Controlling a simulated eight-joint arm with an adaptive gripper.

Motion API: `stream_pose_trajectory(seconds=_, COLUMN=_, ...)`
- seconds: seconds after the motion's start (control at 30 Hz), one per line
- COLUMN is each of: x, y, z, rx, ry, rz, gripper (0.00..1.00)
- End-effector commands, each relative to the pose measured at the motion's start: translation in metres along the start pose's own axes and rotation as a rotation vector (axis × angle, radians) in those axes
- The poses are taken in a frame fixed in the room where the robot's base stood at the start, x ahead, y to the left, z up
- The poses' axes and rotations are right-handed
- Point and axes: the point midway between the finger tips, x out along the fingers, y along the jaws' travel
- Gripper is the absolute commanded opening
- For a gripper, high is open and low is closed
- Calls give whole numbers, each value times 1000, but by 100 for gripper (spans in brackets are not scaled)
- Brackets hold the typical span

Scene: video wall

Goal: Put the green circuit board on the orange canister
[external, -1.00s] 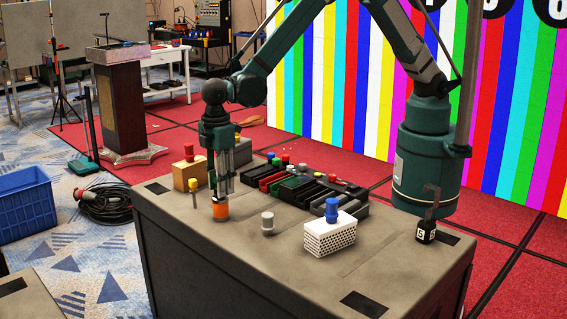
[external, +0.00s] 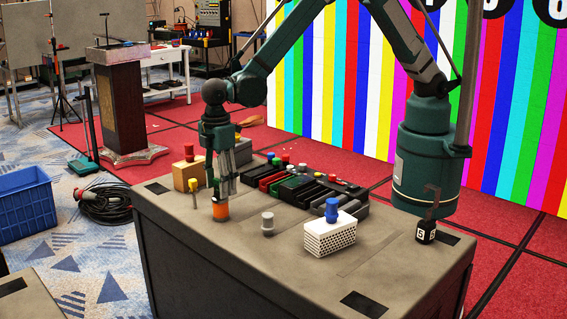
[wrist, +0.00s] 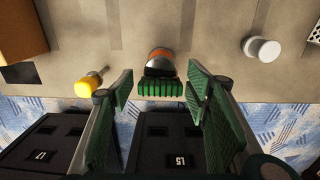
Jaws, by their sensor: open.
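The orange canister (external: 220,211) stands upright on the grey tabletop, near its left front edge. In the wrist view its orange band (wrist: 160,53) shows above a dark section. The green circuit board (wrist: 160,89), with ridged dark-green segments, appears at the canister's end nearest the camera, seemingly resting on it; exact contact is unclear. My gripper (external: 222,196) points down directly over the canister. Its green-padded fingers stand open on both sides of the board, with visible gaps. In the external view the board is not clearly distinguishable behind the fingers.
A yellow-handled screwdriver (wrist: 91,83) and a wooden block (external: 187,175) are left of the canister. A grey-white cylinder (external: 267,223) stands to its right, then a white perforated box (external: 330,236) with a blue knob. Black bins (external: 317,190) lie behind.

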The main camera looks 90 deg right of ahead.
Motion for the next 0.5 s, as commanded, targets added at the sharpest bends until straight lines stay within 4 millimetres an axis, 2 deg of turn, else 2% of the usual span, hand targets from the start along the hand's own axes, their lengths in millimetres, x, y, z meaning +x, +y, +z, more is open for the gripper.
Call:
stream_pose_trajectory(seconds=0.27, x=-29, y=0, z=0, rx=0, ry=0, rz=0, gripper=48)
stream_pose_trajectory(seconds=0.5, x=-68, y=0, z=0, rx=0, ry=0, rz=0, gripper=48)
